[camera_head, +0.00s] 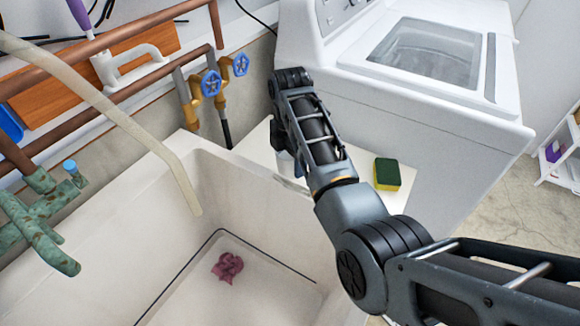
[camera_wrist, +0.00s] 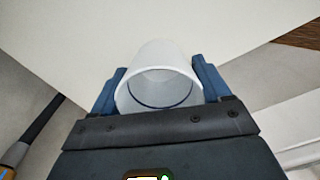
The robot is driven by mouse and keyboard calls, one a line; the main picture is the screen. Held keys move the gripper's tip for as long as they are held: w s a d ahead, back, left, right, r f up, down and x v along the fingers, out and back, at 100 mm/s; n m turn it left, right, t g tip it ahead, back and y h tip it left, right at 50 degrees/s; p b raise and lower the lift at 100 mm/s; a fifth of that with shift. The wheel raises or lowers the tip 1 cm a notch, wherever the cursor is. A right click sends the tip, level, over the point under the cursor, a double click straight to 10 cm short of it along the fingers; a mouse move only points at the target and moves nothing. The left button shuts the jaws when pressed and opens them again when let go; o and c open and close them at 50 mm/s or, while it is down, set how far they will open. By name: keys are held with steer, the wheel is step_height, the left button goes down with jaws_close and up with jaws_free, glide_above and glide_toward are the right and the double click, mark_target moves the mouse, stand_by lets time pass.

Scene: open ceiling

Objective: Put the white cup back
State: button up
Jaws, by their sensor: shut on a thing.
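The white cup (camera_wrist: 160,82) is between the two blue fingers of my gripper (camera_wrist: 158,70) in the wrist view. Its round open mouth faces the wrist camera, and the inside that I can see looks empty. My gripper is shut on its sides. A pale flat surface lies beyond the cup; I cannot tell whether the cup touches it. In the head view my forearm and wrist hide most of the gripper (camera_head: 285,165) and the cup, above the white ledge (camera_head: 345,175) between the sink and the washing machine.
A yellow-green sponge (camera_head: 387,174) lies on the ledge right of my arm. The white sink (camera_head: 120,215) holds a crumpled pink cloth (camera_head: 228,266). The washing machine (camera_head: 430,110) stands behind. Pipes and blue-handled valves (camera_head: 211,83) line the wall at left.

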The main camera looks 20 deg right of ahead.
mark_target(290, 168)
steer(key=shift+f, duration=1.7)
steer(key=shift+f, duration=0.2)
steer(key=o, duration=1.1)
steer(key=shift+r, duration=0.1)
steer(key=shift+c, duration=0.2)
step_height(290, 168, up, 12)
steer(key=shift+r, duration=0.15)
